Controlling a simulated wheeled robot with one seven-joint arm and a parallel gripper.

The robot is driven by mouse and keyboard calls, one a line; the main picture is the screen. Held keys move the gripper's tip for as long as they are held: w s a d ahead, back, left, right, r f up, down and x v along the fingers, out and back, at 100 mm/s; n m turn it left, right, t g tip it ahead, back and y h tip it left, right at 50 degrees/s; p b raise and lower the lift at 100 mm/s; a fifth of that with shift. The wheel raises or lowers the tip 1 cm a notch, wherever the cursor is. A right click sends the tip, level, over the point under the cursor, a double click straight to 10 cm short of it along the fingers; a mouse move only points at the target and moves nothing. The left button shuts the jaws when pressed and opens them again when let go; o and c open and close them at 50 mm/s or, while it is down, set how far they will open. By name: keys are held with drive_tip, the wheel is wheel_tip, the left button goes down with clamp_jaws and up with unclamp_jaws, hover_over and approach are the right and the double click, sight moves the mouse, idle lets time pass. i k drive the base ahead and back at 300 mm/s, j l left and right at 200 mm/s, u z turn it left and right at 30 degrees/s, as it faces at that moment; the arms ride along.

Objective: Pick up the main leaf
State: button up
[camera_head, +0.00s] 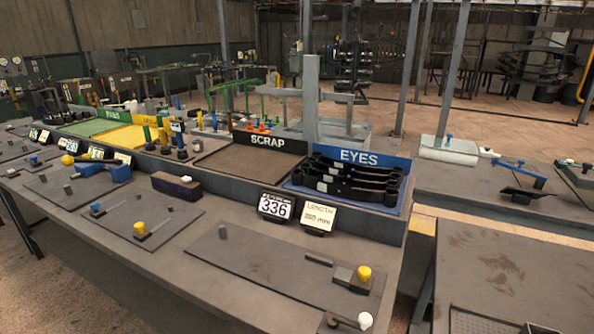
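Several black leaves with rounded ends (350,180) lie side by side in the blue tray labelled EYES (405,201), at the right end of the row of bins. They overlap in this view, and small pale marks show on some of them. I cannot tell which of them is the main leaf. My gripper is not in view.
The SCRAP bin (222,166) looks empty. A 336 card (274,207) and a length card (318,216) stand before the tray. Plates with pegs, including a yellow-knobbed stop (363,273), occupy the bench front. Grey posts (310,95) rise behind.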

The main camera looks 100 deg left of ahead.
sight(325, 168)
drive_tip(key=u, duration=2.4)
